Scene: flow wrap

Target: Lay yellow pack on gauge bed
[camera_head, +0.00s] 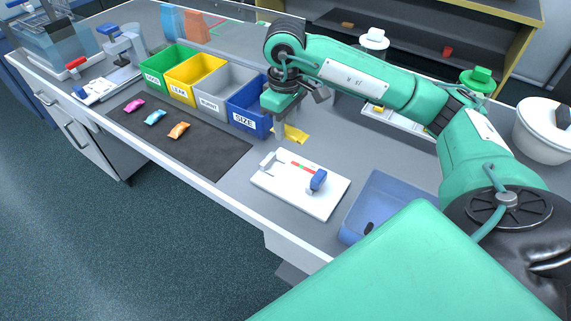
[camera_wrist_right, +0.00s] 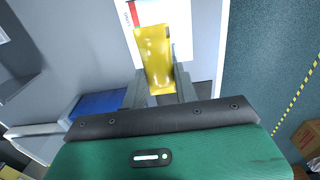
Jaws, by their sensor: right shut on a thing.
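The yellow pack (camera_head: 296,134) is held in my right gripper (camera_head: 280,130), above the bench beside the blue SIZE bin. In the right wrist view the yellow pack (camera_wrist_right: 154,58) sits between the two fingers of the right gripper (camera_wrist_right: 158,84), its long side pointing away from the palm. The gauge bed (camera_head: 325,202) is a white plate with upright stops, a red and green strip and a blue block. It lies in front and to the right of the pack. In the wrist view a white surface (camera_wrist_right: 178,14) shows beyond the pack. My left gripper is not in view.
Green (camera_head: 153,82), yellow (camera_head: 181,92), grey (camera_head: 209,104) and blue (camera_head: 243,121) labelled bins stand in a row. Pink, blue and orange packs (camera_head: 178,130) lie on a dark mat (camera_head: 215,157). A blue tray (camera_head: 352,222) stands right of the gauge bed.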

